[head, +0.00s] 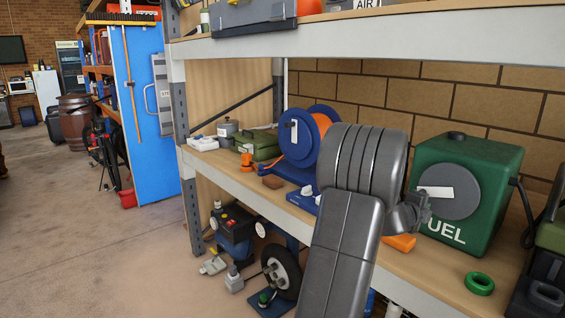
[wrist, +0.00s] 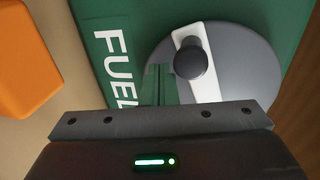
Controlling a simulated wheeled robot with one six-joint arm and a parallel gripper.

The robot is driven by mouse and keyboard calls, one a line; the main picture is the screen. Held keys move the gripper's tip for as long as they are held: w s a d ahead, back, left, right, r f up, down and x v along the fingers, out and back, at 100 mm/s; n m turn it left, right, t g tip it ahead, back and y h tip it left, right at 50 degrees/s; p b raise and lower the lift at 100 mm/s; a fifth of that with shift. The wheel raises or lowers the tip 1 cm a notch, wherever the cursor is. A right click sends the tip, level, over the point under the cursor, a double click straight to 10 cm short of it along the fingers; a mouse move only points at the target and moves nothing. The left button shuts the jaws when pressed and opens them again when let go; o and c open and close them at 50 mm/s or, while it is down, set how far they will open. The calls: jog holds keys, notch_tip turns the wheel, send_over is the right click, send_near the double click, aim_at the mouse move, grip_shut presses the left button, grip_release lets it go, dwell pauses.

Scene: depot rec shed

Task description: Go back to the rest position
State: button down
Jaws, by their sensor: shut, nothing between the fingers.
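My gripper (head: 416,212) is at the end of my bent arm, in front of the green fuel can on the shelf. In the wrist view my gripper (wrist: 158,85) is shut, with nothing held between its fingers. The fuel can (head: 487,165) stands upright, with a grey disc (head: 448,198) and a white strip on its front. In the wrist view the can's green face (wrist: 240,10), its FUEL lettering and a dark round knob (wrist: 190,60) on the white strip are close ahead. I cannot tell whether my gripper touches the can.
An orange object (head: 400,242) lies on the shelf (head: 430,268) beside the can. A green ring (head: 479,283) lies near the shelf's front edge. A blue reel (head: 297,140) stands left of my arm. An upper shelf (head: 380,32) runs overhead. Open floor (head: 100,260) lies at the left.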

jog(key=s+a+f+b, duration=0.1)
jog(key=s+a+b, duration=0.3)
jog(key=s+a, duration=0.25)
jog(key=p+x, duration=0.1)
jog(key=x, duration=0.2)
jog(key=r+p+x, duration=0.1)
jog(key=x, duration=0.1)
jog(key=p+x, duration=0.1)
jog(key=x, duration=0.2)
jog(key=shift+w+d+r, duration=0.25)
jog(key=shift+d+r, duration=0.1)
jog(key=shift+d, duration=0.15)
jog(key=shift+s+d+f+b, duration=0.45)
jog(key=shift+d+b, duration=0.1)
jog(key=shift+b, duration=0.3)
jog(key=s+d, duration=0.1)
jog(key=s, duration=0.1)
jog(key=s+d+r+b, duration=0.1)
jog(key=d, duration=0.1)
jog(key=shift+s+d+b, duration=0.1)
jog(key=shift+s+b, duration=0.2)
jog(key=shift+s, duration=0.05)
jog(key=shift+s+d+r, duration=0.35)
jog(key=shift+s+d, duration=0.05)
jog(key=shift+s, duration=0.05)
